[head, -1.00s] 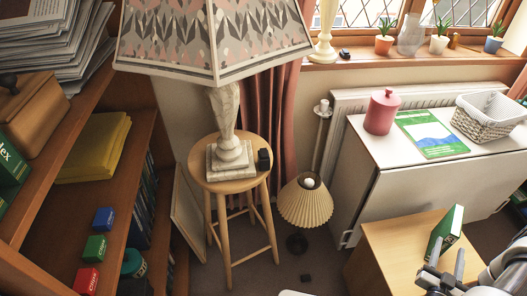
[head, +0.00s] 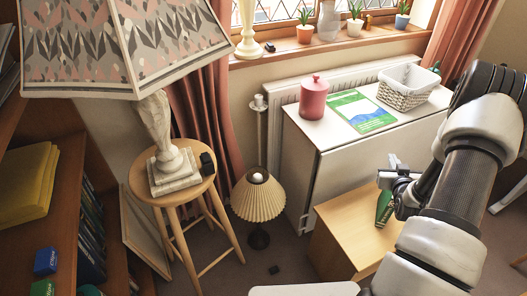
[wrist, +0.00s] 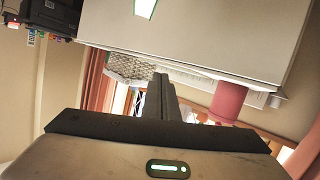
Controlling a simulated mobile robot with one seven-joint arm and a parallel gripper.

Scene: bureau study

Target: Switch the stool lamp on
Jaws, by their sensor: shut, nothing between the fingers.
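The stool lamp has a pale marble stem (head: 158,125), a square base and a large patterned shade (head: 120,50). It stands upright on a round wooden stool (head: 170,197) at left in the head view. A small black box (head: 207,163), perhaps its switch, sits on the stool to the right of the base. I cannot tell whether the lamp is lit. My gripper (head: 385,179) is shut and empty, well to the right of the stool, over the low wooden cabinet. Its fingers also show in the wrist view (wrist: 162,92). The stool lamp is outside the wrist view.
A floor lamp with a pleated shade (head: 258,197) stands between the stool and the white cabinet (head: 335,155). Another small black box (head: 274,269) lies on the floor. A pink canister (head: 313,98) and a basket (head: 405,92) stand on the white cabinet. Shelves line the left.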

